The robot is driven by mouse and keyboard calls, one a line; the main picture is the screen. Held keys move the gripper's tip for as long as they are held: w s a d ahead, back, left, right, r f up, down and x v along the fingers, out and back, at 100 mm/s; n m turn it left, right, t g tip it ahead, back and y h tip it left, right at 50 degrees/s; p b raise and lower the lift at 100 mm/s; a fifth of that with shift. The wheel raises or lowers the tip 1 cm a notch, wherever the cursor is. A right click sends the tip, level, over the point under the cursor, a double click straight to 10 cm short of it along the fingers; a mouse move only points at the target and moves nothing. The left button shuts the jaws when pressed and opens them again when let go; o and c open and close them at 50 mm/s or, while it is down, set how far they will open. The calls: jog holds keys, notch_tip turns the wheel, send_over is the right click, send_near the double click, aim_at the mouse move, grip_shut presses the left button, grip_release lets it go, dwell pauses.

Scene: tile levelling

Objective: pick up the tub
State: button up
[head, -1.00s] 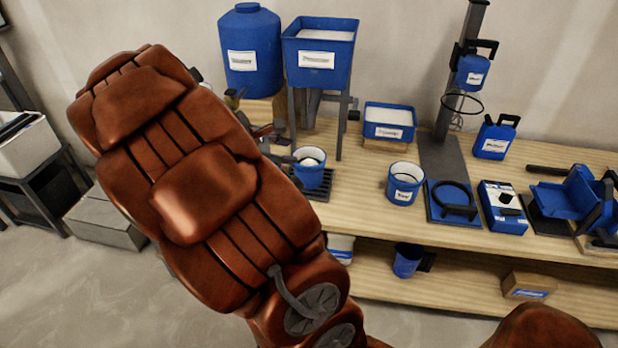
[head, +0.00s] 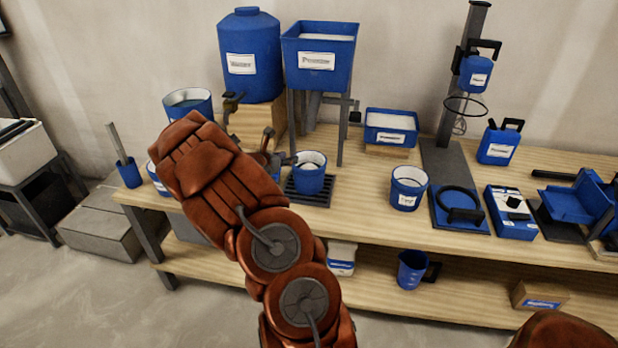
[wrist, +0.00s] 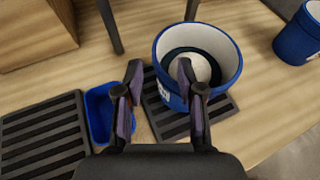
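A blue tub with a white inside and a pale label (head: 309,178) stands upright on a dark slatted grate under the hopper. In the wrist view the tub (wrist: 216,46) holds a round pale content inside a dark ring. My gripper (wrist: 160,82) is open and empty. Its left finger is left of the tub; its right finger overlaps the tub's near-left rim in the picture. I cannot tell whether it touches. In the head view my arm mostly hides the gripper. A similar blue tub (head: 408,190) stands further right on the bench; its label is not clearly readable.
The hopper (head: 319,60) on legs stands behind the tub, with its leg close by. A small blue tray (wrist: 98,118) and another slatted grate (wrist: 42,135) lie left of the tub. Bench wood between the two tubs is clear.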

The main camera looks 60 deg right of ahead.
aim_at(301, 155)
jog(key=shift+x, duration=3.05)
jog(key=shift+a, duration=0.1)
grip_shut()
